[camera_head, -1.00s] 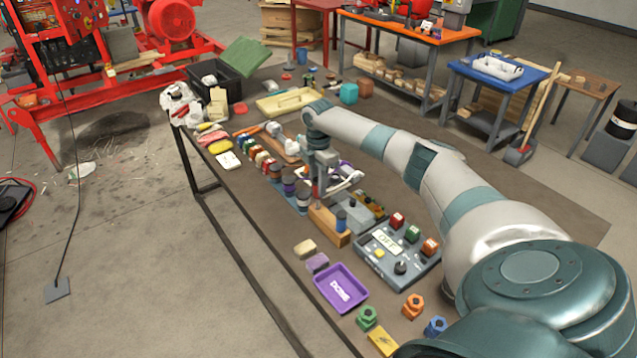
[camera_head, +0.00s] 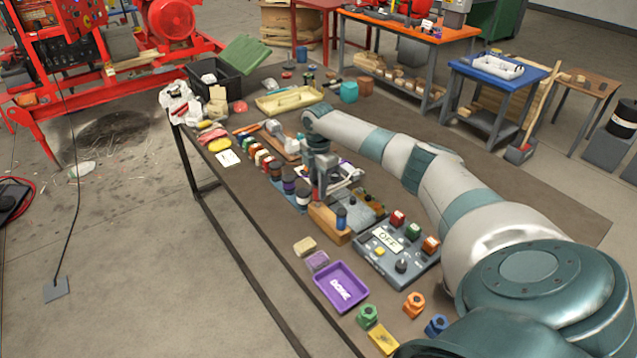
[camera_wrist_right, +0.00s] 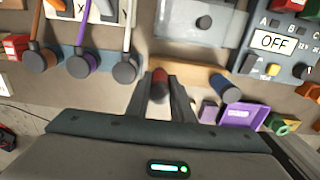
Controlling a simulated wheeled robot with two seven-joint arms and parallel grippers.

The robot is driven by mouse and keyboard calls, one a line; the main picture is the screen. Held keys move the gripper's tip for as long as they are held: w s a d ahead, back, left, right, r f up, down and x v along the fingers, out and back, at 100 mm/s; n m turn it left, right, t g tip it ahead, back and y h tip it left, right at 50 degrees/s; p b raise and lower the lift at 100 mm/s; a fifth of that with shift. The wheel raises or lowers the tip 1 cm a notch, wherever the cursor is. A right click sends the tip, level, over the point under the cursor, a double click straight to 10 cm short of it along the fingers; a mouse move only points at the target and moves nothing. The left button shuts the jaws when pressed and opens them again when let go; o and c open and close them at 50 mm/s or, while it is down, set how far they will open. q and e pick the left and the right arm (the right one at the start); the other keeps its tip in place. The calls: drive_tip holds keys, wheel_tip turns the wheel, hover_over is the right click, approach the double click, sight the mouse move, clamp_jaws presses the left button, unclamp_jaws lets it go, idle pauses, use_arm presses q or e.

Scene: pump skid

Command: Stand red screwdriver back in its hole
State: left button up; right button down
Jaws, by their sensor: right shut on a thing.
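The wooden block (camera_head: 328,226) stands on the bench and also shows in the right wrist view (camera_wrist_right: 200,76). The blue screwdriver (camera_head: 341,219) stands upright at its right end, its round handle top (camera_wrist_right: 231,94) showing from above. My right gripper (camera_head: 320,190) points down over the block's left end. In the right wrist view its fingers (camera_wrist_right: 160,88) are shut on the red screwdriver (camera_wrist_right: 160,79), seen end-on by its handle. The shaft and tip are hidden, so I cannot tell whether it sits in a hole. My left gripper is not in view.
A grey control box reading OFF (camera_head: 397,251) stands right of the block. A purple tray (camera_head: 341,287) lies in front.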

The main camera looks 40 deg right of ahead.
drive_tip(key=shift+f+b, duration=0.35)
drive_tip(key=shift+f, duration=0.4)
drive_tip(key=c, duration=1.5)
unclamp_jaws()
drive_tip(key=shift+o, duration=0.2)
drive_tip(key=shift+r, duration=0.15)
drive_tip(key=shift+r+b, duration=0.3)
drive_tip(key=shift+r, duration=0.3)
wheel_tip(320, 180, up, 16)
drive_tip(key=b, duration=0.4)
drive_tip(key=shift+f, duration=0.1)
